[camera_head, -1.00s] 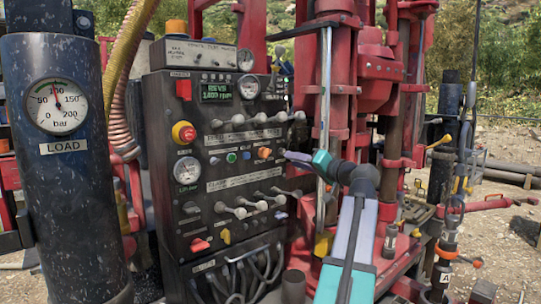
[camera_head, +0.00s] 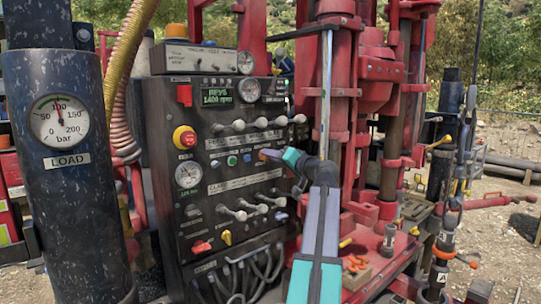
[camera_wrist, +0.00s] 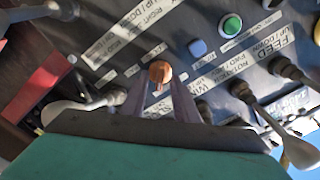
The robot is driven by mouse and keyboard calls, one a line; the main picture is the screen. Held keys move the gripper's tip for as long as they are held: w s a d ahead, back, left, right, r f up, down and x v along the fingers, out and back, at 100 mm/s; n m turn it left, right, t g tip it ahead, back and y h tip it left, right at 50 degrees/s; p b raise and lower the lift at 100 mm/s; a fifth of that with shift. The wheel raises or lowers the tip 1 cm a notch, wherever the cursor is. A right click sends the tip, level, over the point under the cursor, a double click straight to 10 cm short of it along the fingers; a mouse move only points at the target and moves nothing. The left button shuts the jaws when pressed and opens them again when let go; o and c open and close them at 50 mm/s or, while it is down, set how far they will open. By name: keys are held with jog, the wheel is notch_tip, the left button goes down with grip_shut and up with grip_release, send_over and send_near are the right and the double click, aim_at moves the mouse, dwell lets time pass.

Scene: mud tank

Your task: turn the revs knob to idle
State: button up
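The revs knob is the small orange knob (camera_wrist: 160,71) in the wrist view, with a pointer ridge on its face. In the head view the orange knob (camera_head: 262,156) is on the black control panel, partly hidden by my fingertips. My gripper (camera_head: 272,154) reaches the panel from the right. In the wrist view my two grey fingers (camera_wrist: 160,82) flank the knob closely and appear closed on it. The green display (camera_head: 217,96) at the panel's top reads REVS 1400 rpm. The idle marking cannot be read.
Several levers (camera_head: 240,213) stick out below the knob, and another lever row (camera_head: 257,123) is above it. A red emergency button (camera_head: 185,137) is at the left. Green (camera_wrist: 231,24) and blue (camera_wrist: 198,47) buttons sit near the knob. Red rig columns stand to the right.

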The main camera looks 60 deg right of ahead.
jog(key=shift+w+d, duration=0.15)
jog(key=shift+w, duration=0.25)
grip_shut()
jog(key=shift+s, duration=0.1)
